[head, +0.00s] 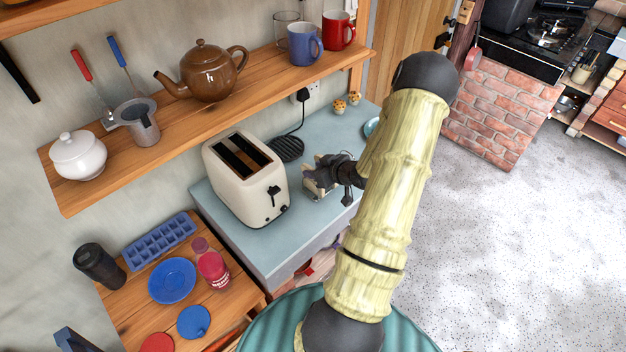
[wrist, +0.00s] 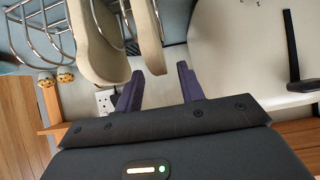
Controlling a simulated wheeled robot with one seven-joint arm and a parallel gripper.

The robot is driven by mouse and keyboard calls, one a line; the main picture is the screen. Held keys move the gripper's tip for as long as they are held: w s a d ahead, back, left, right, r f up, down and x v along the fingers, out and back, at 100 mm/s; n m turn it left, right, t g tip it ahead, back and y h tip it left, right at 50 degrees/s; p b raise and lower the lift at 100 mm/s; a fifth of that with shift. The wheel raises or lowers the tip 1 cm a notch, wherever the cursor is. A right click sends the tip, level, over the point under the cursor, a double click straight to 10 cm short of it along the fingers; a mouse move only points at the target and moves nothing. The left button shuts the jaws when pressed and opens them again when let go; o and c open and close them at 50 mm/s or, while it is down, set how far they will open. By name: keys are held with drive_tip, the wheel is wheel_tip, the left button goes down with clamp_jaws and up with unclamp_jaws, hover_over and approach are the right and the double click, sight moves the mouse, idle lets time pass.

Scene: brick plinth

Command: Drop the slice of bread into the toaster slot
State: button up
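The cream toaster (head: 228,188) stands on the blue-grey counter with two dark slots on top. Its pale side (wrist: 235,50) fills the right of the wrist view. In the wrist view two bread slices stand in a wire rack: a nearer, larger-looking slice (wrist: 95,50) and a second slice (wrist: 148,35). My gripper (wrist: 160,72) is open. Its purple fingers are apart, with the lower end of the second slice showing between their tips; contact cannot be told. In the head view my gripper (head: 335,172) is right of the toaster, partly hiding the rack and bread.
The wire rack (wrist: 42,30) has metal loops close to my fingers. A wooden shelf (head: 205,112) with a teapot (head: 205,75) and mugs runs above the counter. A cable and wall socket are behind the toaster. A lower wooden table with a blue plate (head: 172,281) is at front left.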

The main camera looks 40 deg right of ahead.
drive_tip(key=shift+p+x, duration=0.65)
drive_tip(key=shift+x, duration=1.25)
drive_tip(key=shift+s+a+f, duration=0.1)
drive_tip(key=shift+f, duration=0.05)
drive_tip(key=shift+c, duration=0.5)
clamp_jaws()
